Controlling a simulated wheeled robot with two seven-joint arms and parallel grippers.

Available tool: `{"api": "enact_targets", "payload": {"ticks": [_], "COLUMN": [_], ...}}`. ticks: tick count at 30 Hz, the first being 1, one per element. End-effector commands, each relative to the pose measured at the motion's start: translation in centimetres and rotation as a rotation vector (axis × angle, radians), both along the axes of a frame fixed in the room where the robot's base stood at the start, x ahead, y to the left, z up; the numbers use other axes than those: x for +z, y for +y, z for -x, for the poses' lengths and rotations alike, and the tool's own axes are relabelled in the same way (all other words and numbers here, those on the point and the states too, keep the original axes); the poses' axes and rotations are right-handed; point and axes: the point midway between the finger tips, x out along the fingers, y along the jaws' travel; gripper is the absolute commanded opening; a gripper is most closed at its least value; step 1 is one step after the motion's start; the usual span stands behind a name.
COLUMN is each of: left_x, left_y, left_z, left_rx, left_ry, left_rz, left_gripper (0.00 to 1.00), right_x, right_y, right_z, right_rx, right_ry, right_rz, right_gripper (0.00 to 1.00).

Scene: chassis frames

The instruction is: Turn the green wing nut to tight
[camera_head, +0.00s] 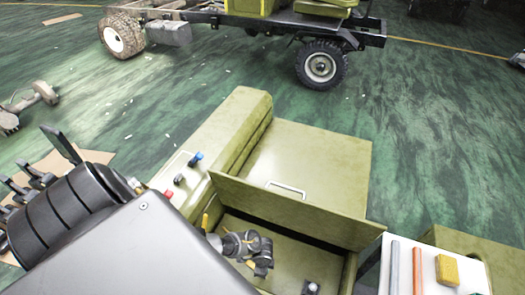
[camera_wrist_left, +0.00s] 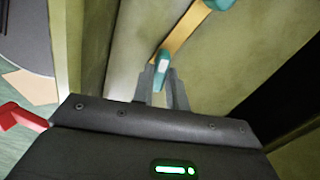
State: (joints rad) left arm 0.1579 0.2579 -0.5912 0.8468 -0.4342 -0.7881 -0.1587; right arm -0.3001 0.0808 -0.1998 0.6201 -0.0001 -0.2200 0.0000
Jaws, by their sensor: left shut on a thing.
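In the left wrist view a small green-teal wing nut end (camera_wrist_left: 163,60) sits between the fingertips of my left gripper (camera_wrist_left: 162,85), which are shut on it. An orange bar (camera_wrist_left: 186,34) runs from there up to a second teal end (camera_wrist_left: 219,4) at the top edge. Behind it is an olive panel (camera_wrist_left: 120,60). My right gripper is not seen.
Blue (camera_head: 195,158) and red (camera_head: 168,194) knobs stand on a side panel; a red handle (camera_wrist_left: 22,115) is close left of the gripper. A white table (camera_head: 435,262) is right.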

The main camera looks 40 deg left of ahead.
Motion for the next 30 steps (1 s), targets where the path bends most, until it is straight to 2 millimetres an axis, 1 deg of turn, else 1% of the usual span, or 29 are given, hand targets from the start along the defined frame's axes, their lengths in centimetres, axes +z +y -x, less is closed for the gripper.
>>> {"api": "enact_targets", "payload": {"ticks": [14,15,19,27,30], "left_x": [-0.01,-0.01,-0.01,0.04,0.59], "left_y": [0.0,0.01,0.0,-0.02,-0.02], "left_z": [0.04,0.04,0.04,0.01,0.02], "left_rx": [-0.013,-0.013,-0.012,-0.012,-0.012], "left_ry": [0.001,0.001,0.0,0.0,0.0], "left_rz": [0.0,0.0,0.0,0.0,0.001], "left_gripper": [0.0,0.18,0.35,0.36,0.36], "right_x": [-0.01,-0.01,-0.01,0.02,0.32], "right_y": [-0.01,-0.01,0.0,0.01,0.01], "right_z": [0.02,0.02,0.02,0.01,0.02], "right_rx": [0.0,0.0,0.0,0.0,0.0], "right_ry": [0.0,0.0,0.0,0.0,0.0], "right_rz": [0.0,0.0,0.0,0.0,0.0], "right_gripper": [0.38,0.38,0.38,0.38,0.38]}}
